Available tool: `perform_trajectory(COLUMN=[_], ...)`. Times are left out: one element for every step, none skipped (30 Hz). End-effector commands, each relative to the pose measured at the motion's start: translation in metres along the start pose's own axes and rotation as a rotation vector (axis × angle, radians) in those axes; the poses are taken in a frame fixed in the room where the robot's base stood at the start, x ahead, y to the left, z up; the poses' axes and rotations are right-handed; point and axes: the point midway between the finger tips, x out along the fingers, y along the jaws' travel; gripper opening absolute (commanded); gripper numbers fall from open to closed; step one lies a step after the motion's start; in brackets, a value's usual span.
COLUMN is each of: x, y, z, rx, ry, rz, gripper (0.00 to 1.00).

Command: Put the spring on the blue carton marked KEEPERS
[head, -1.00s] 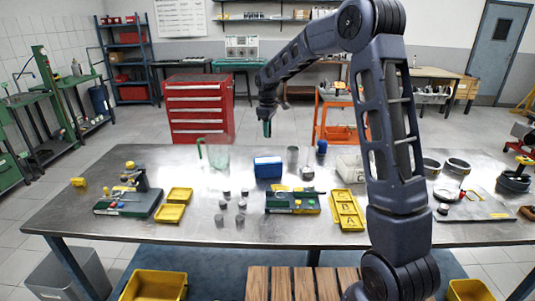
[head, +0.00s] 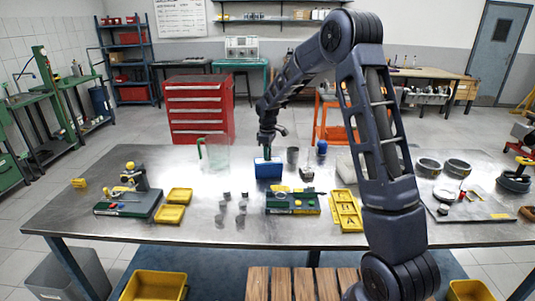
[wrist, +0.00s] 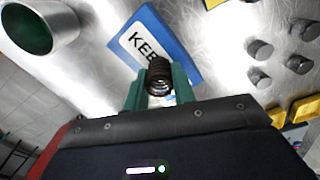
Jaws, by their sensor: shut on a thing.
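The blue carton (head: 268,171) stands on the metal table near its middle. In the wrist view its white label (wrist: 140,40) shows the letters "KEE", with the rest hidden. My gripper (wrist: 160,88) has green fingers shut on the spring (wrist: 158,72), a dark coil seen nearly end-on. The spring overlaps the carton's near edge in the wrist view; I cannot tell whether it touches. In the head view my gripper (head: 266,153) is just above the carton, and the spring is too small to make out there.
A clear jug (head: 215,155) with a green handle stands left of the carton. A grey metal cup (head: 292,155) and a blue-capped bottle (head: 321,149) stand to its right. Several small grey cylinders (head: 241,207), a green fixture (head: 293,203) and yellow trays (head: 346,211) are in front.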

Motion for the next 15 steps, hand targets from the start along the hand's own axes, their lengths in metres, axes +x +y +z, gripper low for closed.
perform_trajectory(x=[-0.0003, -0.0003, -0.0003, -0.0001, 0.0004, 0.0013, 0.0021, 0.0028, 0.0023, 0.0022, 0.0022, 0.0022, 0.0022, 0.0022, 0.0022], y=[0.0001, 0.0001, 0.0001, 0.0001, 0.0001, 0.0000, 0.0000, 0.0000, 0.0000, 0.0000, 0.0001, 0.0000, 0.0000, 0.0000, 0.0001], z=[-0.0001, -0.0001, -0.0001, -0.0001, 0.0000, 0.0000, 0.0001, 0.0000, 0.0000, 0.0000, 0.0000, -0.0001, -0.0001, -0.0001, -0.0001], rx=[0.000, 0.000, 0.000, 0.000, 0.000, 0.000, 0.000, 0.000, 0.000, 0.000, 0.000, 0.000, 0.000, 0.000, 0.000], ry=[0.000, 0.000, 0.000, 0.000, 0.000, 0.000, 0.000, 0.000, 0.000, 0.000, 0.000, 0.000, 0.000, 0.000, 0.000], rz=[0.000, 0.000, 0.000, 0.000, 0.000, 0.000, 0.000, 0.000, 0.000, 0.000, 0.000, 0.000, 0.000, 0.000, 0.000], gripper=[0.04, 0.04, 0.04, 0.04, 0.04, 0.04, 0.04, 0.04, 0.34, 0.39, 0.45, 0.47, 0.47, 0.47, 0.47])
